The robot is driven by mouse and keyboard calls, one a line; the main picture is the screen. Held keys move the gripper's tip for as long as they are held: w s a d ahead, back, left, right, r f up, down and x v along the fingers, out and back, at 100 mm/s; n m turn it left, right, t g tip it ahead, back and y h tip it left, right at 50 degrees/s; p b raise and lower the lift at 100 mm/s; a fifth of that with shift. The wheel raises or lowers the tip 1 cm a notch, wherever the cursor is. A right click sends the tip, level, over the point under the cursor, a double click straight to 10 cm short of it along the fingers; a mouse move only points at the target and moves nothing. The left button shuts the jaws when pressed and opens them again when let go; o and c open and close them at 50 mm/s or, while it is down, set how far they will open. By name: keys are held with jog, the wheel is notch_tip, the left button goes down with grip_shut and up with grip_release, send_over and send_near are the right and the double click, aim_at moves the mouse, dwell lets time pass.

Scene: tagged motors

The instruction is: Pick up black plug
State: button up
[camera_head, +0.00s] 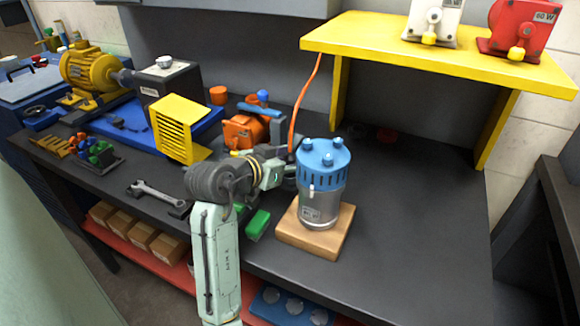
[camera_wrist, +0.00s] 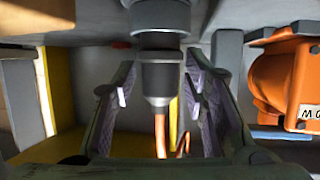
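The black plug (camera_wrist: 161,77) hangs in the middle of the wrist view, with an orange cable (camera_wrist: 160,132) leaving its lower end. Its upper end meets a grey cylindrical part (camera_wrist: 160,14); I cannot tell how they join. My gripper (camera_wrist: 160,95) is open, with one finger on each side of the plug and a visible gap on both sides. In the head view my gripper (camera_head: 284,171) is just left of the blue-topped motor, where the orange cable (camera_head: 305,95) comes down. The plug is hard to make out there.
The blue-topped motor (camera_head: 322,185) on a wooden base stands close on the right. An orange motor (camera_head: 243,132) is behind my wrist and shows in the wrist view (camera_wrist: 285,82). A yellow shelf (camera_head: 450,57) stands over the bench. The bench's right side is clear.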

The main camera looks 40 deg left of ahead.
grip_shut()
jog(key=shift+r, duration=0.15)
dwell(0.4)
